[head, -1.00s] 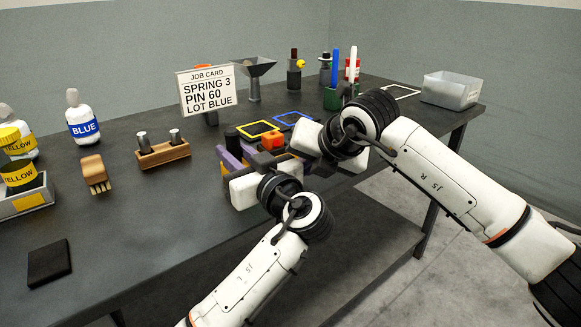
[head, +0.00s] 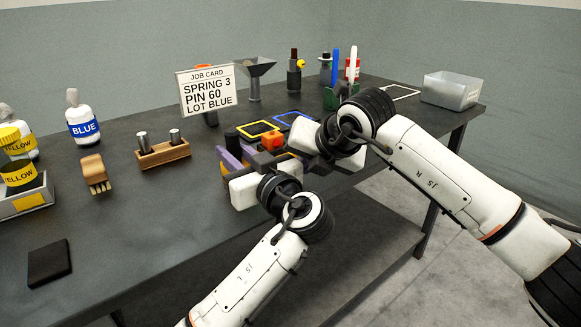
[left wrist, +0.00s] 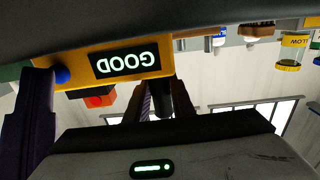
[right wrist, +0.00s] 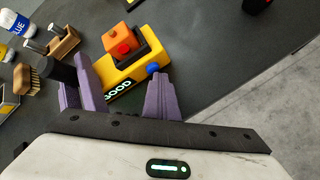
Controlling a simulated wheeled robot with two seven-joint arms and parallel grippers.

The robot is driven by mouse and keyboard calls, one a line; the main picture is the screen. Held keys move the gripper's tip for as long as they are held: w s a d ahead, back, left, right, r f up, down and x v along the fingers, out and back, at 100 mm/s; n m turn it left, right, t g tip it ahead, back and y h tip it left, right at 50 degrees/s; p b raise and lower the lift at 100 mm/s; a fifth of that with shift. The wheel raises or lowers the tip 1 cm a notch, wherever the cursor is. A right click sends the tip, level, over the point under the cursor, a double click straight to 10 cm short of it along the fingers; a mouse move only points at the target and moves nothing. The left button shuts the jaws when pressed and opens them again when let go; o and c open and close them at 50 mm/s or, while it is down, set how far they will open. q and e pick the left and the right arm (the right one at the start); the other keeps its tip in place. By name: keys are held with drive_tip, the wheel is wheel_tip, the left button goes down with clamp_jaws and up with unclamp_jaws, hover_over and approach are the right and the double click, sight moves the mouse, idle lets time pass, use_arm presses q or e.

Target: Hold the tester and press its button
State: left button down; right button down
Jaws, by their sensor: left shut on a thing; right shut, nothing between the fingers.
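The tester (right wrist: 130,73) is yellow, with a lit display (left wrist: 127,64) reading GOOD and a blue button (right wrist: 153,68). An orange block (right wrist: 116,38) with a red round part sits in its dark end. In the head view the arms hide much of the tester.
A job card (head: 207,91) stands behind, with yellow and blue outlined squares (head: 259,128) near the tester. A wooden block with metal pins (head: 163,153), a brush (head: 95,173) and a blue-label bottle (head: 83,124) stand left.

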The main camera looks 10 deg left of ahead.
drive_tip(key=shift+s+d, duration=0.55)
drive_tip(key=shift+s, duration=0.05)
drive_tip(key=shift+s+d, duration=1.75)
drive_tip(key=shift+d, duration=0.05)
use_arm(q)
drive_tip(key=c, duration=1.4)
unclamp_jaws()
drive_tip(key=shift+c, duration=0.2)
